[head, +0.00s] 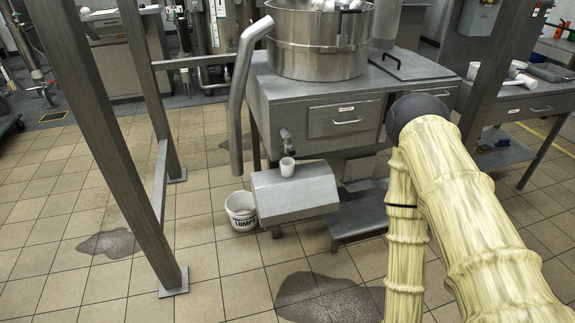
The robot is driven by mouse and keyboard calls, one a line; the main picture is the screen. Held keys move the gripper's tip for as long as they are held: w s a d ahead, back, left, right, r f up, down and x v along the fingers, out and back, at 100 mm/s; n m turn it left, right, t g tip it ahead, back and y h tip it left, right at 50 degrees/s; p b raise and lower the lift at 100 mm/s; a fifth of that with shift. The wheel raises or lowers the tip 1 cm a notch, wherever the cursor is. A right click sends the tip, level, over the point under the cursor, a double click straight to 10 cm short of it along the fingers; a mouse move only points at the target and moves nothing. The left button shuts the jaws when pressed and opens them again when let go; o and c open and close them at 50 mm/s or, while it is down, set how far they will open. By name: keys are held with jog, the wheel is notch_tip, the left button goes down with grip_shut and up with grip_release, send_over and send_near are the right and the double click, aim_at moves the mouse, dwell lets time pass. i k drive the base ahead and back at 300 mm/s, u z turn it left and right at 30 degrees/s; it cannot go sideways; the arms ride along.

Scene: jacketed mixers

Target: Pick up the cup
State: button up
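A small white cup (287,166) stands upright on the flat top of a grey metal box-shaped housing (305,193), below a short tap on the front of the steel mixer cabinet. Nothing touches the cup from the side, and it is in full view. My arm, in a pale yellow ribbed cover, comes in from the lower right and reaches a dark rounded joint in front of the cabinet's right part. My gripper is not in view; whether it is open or shut does not show.
A white bucket (241,210) with dark lettering stands on the floor left of the housing. A large steel pot (318,45) sits on the cabinet (285,110). A thick frame post (100,130) stands at left. Tiled floor is free in front, with dark wet patches.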

aim_at(286, 164)
jog(key=u, duration=0.2)
jog(key=i, duration=0.9)
jog(key=z, duration=0.25)
